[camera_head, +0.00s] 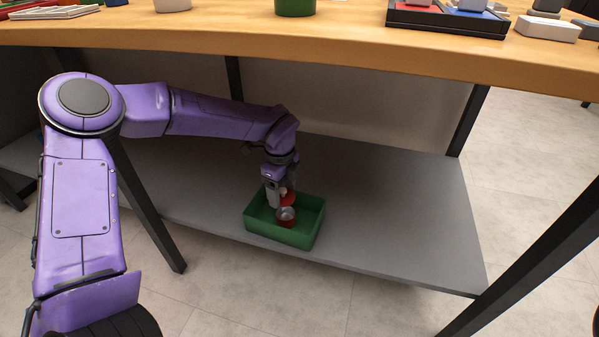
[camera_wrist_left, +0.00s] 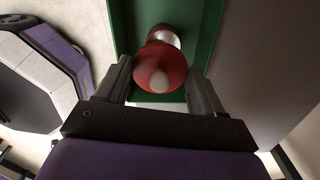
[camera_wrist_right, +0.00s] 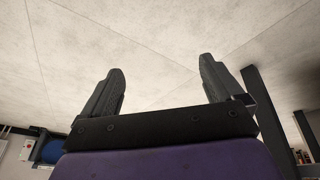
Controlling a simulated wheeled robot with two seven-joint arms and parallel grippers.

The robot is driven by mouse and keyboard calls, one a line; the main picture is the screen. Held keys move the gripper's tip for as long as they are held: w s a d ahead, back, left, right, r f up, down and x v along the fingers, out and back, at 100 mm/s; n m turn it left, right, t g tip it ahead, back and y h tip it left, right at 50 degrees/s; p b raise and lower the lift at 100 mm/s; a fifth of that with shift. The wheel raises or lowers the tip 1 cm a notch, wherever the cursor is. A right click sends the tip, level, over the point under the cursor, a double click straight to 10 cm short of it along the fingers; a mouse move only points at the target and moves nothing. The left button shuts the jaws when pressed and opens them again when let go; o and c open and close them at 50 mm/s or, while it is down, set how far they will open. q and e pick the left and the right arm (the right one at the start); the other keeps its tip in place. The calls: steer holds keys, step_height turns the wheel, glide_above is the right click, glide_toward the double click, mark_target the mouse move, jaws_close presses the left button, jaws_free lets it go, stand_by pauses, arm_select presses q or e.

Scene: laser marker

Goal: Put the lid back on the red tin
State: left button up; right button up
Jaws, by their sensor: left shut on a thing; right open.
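The red tin (camera_head: 286,222) stands in a green tray (camera_head: 309,236) on the grey shelf under the table. Its top looks open, with a pale inside. My left gripper (camera_head: 280,198) reaches down into the tray and is shut on the red lid (camera_head: 289,198), just above the tin. In the left wrist view the lid (camera_wrist_left: 165,66), with its pale knob (camera_wrist_left: 159,81), sits between the fingers (camera_wrist_left: 160,84) and hides part of the tin (camera_wrist_left: 164,33). I cannot tell whether lid and tin touch. My right gripper (camera_wrist_right: 158,85) is open and empty over bare floor.
The wooden tabletop (camera_head: 330,48) overhangs the shelf (camera_head: 400,215). Dark table legs stand at the left (camera_head: 150,215) and right (camera_head: 530,255). The shelf right of the tray is clear. Several things lie on the tabletop, among them a green container (camera_head: 295,6).

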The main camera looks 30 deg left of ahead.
mark_target(285, 194)
arm_select(q)
steer(key=shift+w, duration=0.3)
steer(key=shift+f, duration=0.2)
step_height(285, 194, down, 4)
steer(key=b, duration=0.4)
steer(key=shift+d, duration=0.1)
steer(key=shift+f+b, duration=0.6)
steer(key=shift+f, duration=0.3)
arm_select(e)
steer(key=s+f+n+g+y, duration=0.2)
steer(key=s+f+n+g, duration=0.1)
steer(key=s+n+g, duration=0.1)
steer(key=shift+s+f+g, duration=0.35)
steer(key=shift+s+g, duration=0.05)
steer(key=shift+s, duration=0.15)
steer(key=shift+a+r, duration=0.1)
steer(key=shift+r, duration=0.1)
arm_select(q)
steer(key=shift+f+p, duration=0.1)
steer(key=shift+p, duration=0.4)
arm_select(e)
steer(key=shift+a+r, duration=0.1)
steer(key=shift+r, duration=0.15)
arm_select(q)
steer(key=o, duration=1.1)
